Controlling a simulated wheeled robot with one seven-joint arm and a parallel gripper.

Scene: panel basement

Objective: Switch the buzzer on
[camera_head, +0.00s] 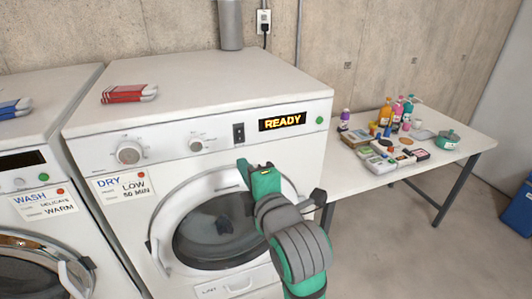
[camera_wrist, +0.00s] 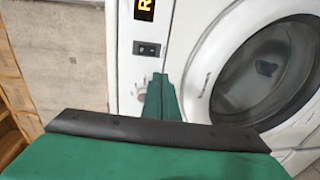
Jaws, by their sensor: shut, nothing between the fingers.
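A small black rocker switch (camera_head: 239,132) sits on the dryer's (camera_head: 205,85) front control strip, left of the lit READY display (camera_head: 282,121). No buzzer label on it is legible. The switch also shows in the wrist view (camera_wrist: 147,48), just beyond my fingertips. My gripper (camera_head: 255,168) is green, shut and empty, in front of the dryer a little below the switch. Its closed fingers point toward the control strip in the wrist view (camera_wrist: 160,80). They appear apart from the switch. Which way the rocker is set cannot be told.
The strip also carries a large dial (camera_head: 129,152), a smaller knob (camera_head: 196,143) and a green button (camera_head: 319,120). The round door (camera_head: 215,230) is below. A washer (camera_head: 25,190) stands left. A white table (camera_head: 470,138) with bottles and boxes stands right.

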